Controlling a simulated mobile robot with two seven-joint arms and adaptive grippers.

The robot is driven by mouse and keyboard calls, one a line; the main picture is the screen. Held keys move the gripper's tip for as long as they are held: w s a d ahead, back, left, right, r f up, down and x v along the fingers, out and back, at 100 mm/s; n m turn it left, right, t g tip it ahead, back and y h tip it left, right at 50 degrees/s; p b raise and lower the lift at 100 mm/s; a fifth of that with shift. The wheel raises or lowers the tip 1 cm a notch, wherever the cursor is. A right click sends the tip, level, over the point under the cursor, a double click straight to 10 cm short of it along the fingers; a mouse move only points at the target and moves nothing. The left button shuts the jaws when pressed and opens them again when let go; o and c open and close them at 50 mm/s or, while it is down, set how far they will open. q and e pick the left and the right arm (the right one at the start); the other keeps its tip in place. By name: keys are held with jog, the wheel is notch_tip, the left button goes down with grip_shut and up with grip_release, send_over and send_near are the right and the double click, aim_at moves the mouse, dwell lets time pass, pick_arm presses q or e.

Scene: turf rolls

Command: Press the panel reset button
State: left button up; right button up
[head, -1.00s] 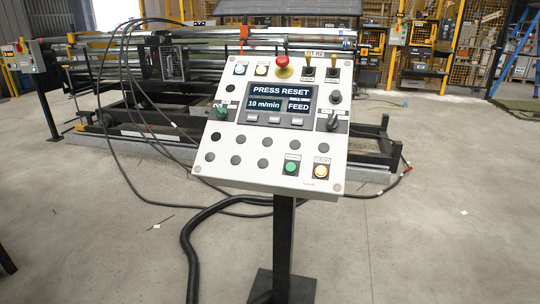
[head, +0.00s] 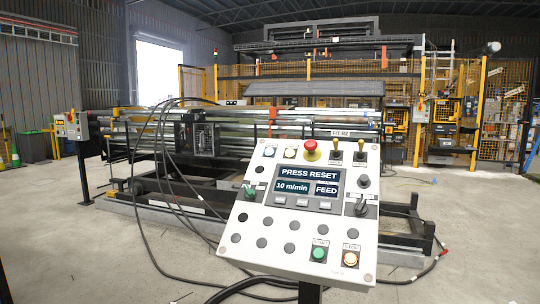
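The control panel (head: 284,223) is a white tilted plate on a dark post, in the lower middle of the head view. Its screen (head: 308,182) reads PRESS RESET, 10 m/min and FEED. A red mushroom button (head: 311,150) is at the top. Two small light buttons, the left one (head: 269,151) and the right one (head: 290,152), sit at the upper left; their labels are too small to read. Which button is reset cannot be told. Neither gripper is in view.
A long roller machine (head: 150,150) stands behind the panel, with black cables looping down beside the panel. Yellow mesh fencing (head: 400,90) and a small control box (head: 71,125) on a post are farther back. Open concrete floor (head: 110,250) lies at the left.

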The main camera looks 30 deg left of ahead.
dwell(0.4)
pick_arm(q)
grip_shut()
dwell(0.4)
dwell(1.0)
